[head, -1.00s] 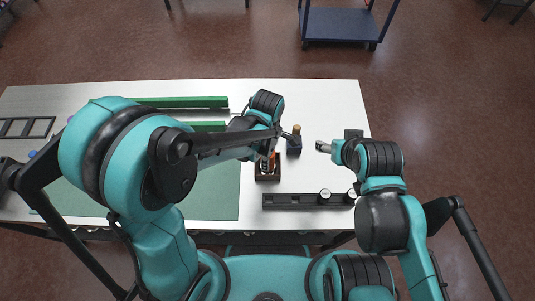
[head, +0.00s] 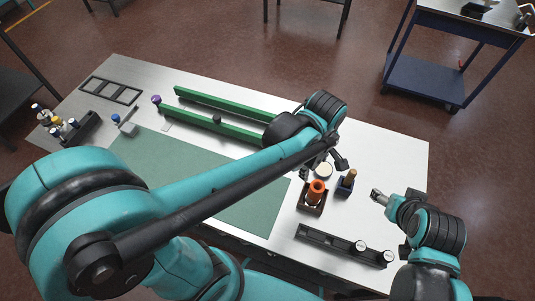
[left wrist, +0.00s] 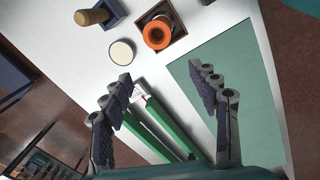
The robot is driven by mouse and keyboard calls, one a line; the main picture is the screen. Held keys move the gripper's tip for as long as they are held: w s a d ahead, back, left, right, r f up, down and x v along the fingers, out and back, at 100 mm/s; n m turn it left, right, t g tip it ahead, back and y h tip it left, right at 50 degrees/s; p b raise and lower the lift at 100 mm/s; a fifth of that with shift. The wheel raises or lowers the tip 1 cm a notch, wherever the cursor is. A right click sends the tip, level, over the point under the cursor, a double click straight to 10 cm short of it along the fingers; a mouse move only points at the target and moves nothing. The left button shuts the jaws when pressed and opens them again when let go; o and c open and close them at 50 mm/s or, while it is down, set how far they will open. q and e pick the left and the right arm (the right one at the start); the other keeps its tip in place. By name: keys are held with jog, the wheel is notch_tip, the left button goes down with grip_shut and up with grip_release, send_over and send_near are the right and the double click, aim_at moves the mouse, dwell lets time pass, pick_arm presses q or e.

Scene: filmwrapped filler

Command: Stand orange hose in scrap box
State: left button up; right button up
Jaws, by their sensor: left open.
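The orange hose (head: 316,188) stands upright in the small brown box (head: 304,207), which I take as the scrap box. From above in the left wrist view, the hose (left wrist: 157,34) shows as an orange ring with a dark hole inside the box (left wrist: 177,21). My left gripper (head: 328,163) is just beyond the box, apart from the hose. Its fingers (left wrist: 164,88) are spread and empty in the left wrist view. My right gripper (head: 378,197) is right of the box over the table edge area; its finger gap is too small to judge.
A blue box with a wooden-handled piece (head: 347,180) and a round white disc (head: 323,170) are close to the scrap box. A black rack (head: 330,241) with white-capped pieces lies in front. Green rails (head: 212,121) and a green mat (head: 235,202) lie left.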

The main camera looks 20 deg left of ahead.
pick_arm(q)
jog(key=s+a+r+m+t, duration=0.2)
jog(key=a+m+t, duration=0.1)
jog(key=a+m, duration=0.3)
jog(key=s+a+r+m+t, duration=0.2)
jog(key=s+a+m+t, duration=0.1)
jog(key=a+m, duration=0.4)
jog(key=shift+s+a+r+m, duration=0.15)
jog(key=shift+a+r+m, duration=0.2)
jog(key=shift+a, duration=0.55)
notch_tip(320, 180, down, 13)
jog(key=b, duration=1.3)
